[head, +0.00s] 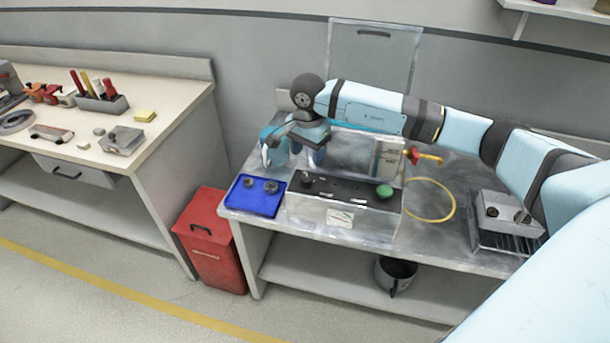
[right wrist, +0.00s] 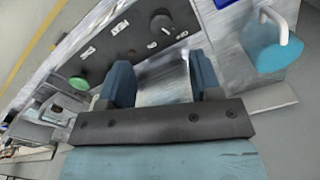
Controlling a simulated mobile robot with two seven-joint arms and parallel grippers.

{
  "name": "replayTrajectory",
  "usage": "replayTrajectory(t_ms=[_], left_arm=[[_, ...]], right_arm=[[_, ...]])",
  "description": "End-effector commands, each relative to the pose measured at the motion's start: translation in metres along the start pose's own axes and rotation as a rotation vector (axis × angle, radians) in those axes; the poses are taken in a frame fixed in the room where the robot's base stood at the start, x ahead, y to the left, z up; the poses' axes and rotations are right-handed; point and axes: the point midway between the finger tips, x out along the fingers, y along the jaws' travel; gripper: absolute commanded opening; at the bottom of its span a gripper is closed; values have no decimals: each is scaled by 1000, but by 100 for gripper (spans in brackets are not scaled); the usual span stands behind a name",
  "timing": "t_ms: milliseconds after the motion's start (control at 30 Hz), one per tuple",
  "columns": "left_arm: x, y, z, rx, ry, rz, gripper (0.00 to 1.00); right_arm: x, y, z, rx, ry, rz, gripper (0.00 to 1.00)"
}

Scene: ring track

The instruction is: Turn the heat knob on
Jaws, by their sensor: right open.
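A box with a dark top panel (head: 345,188) stands on the metal bench. It carries a round black knob (head: 308,181) at its left end and a green button (head: 384,191) at its right. The black knob (right wrist: 161,23) and green button (right wrist: 78,82) also show in the right wrist view. My right gripper (head: 293,153) is above the bench, behind and left of the panel. Its blue fingers (right wrist: 160,80) are apart, with nothing between them and the knob clear of them. My left gripper is out of view.
A blue tray (head: 240,208) with two dark round pieces lies left of the panel. A light blue item with a white handle (right wrist: 275,50) is near the gripper. A yellow ring (head: 452,205) and a grey box (head: 502,208) are to the right.

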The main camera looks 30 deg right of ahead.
Motion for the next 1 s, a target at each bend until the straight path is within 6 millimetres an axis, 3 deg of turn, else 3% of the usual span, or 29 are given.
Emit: replayTrajectory(t_ms=[200, 400, 833, 867, 1000], left_arm=[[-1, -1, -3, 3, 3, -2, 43], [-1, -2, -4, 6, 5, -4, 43], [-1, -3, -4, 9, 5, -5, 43], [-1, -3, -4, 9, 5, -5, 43], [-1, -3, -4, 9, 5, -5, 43]], right_arm=[[48, 0, 1, 2, -3, 3, 59], [77, 0, 1, 2, -3, 1, 59], [88, 0, 1, 1, -2, 0, 59], [88, 0, 1, 1, -2, 0, 56], [88, 0, 1, 1, -2, 0, 24]])
